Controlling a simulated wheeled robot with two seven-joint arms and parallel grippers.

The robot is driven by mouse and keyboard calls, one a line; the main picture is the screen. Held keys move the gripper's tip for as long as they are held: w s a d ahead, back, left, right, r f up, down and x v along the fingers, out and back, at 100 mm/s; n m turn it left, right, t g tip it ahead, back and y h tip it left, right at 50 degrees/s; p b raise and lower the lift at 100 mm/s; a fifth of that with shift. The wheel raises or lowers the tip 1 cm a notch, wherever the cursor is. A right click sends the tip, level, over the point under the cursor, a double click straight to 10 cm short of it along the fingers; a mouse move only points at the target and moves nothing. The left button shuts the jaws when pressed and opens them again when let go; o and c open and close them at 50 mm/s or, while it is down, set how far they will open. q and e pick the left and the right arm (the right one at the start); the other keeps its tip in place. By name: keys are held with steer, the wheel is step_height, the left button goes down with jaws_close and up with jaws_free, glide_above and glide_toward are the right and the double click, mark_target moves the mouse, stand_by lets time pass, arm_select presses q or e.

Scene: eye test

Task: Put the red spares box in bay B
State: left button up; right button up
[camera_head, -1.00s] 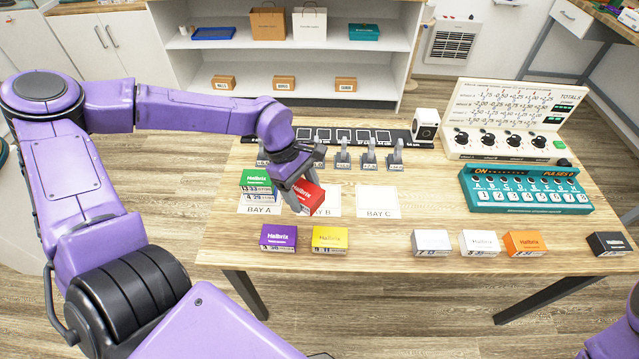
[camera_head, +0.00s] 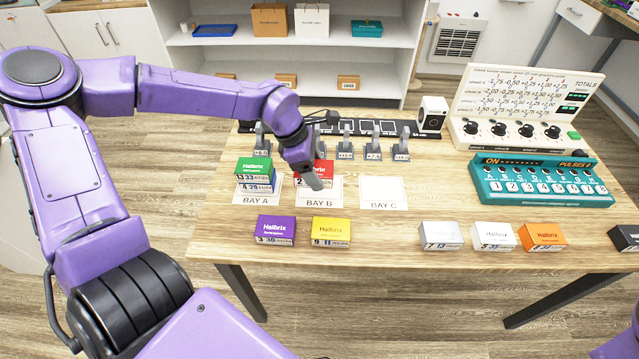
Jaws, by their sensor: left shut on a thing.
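The red spares box (camera_head: 325,170) is at bay B (camera_head: 336,192), a white labelled mat on the table. It looks level, over the rear part of the mat. I cannot tell whether its underside touches the mat. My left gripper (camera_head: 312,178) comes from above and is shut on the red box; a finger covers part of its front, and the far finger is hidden. My right gripper is out of view.
Left of bay B, bay A (camera_head: 244,193) holds a green box (camera_head: 253,165) stacked on another box. Bay C (camera_head: 382,190) is empty. A purple box (camera_head: 276,226) and yellow box (camera_head: 331,228) stand in front. Small grey stands (camera_head: 373,150) line the back.

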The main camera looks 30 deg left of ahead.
arm_select(q)
steer(key=w+f, duration=0.1)
steer(key=f, duration=0.1)
steer(key=w+a+f, duration=0.1)
steer(key=w, duration=0.1)
steer(key=w+f, duration=0.1)
steer(key=f, duration=0.1)
steer(key=shift+w+a+f, duration=0.25)
steer(key=shift+a+f, duration=0.05)
steer(key=shift+a, duration=0.1)
step_height(320, 180, down, 3)
steer(key=shift+w+r, duration=0.15)
steer(key=shift+r, duration=0.05)
steer(key=shift+f, duration=0.4)
steer(key=o, duration=1.1)
steer(key=shift+f, duration=0.1)
steer(key=shift+r, duration=0.3)
steer(key=v, duration=1.1)
steer(key=shift+r, duration=0.35)
steer(key=shift+a, duration=0.15)
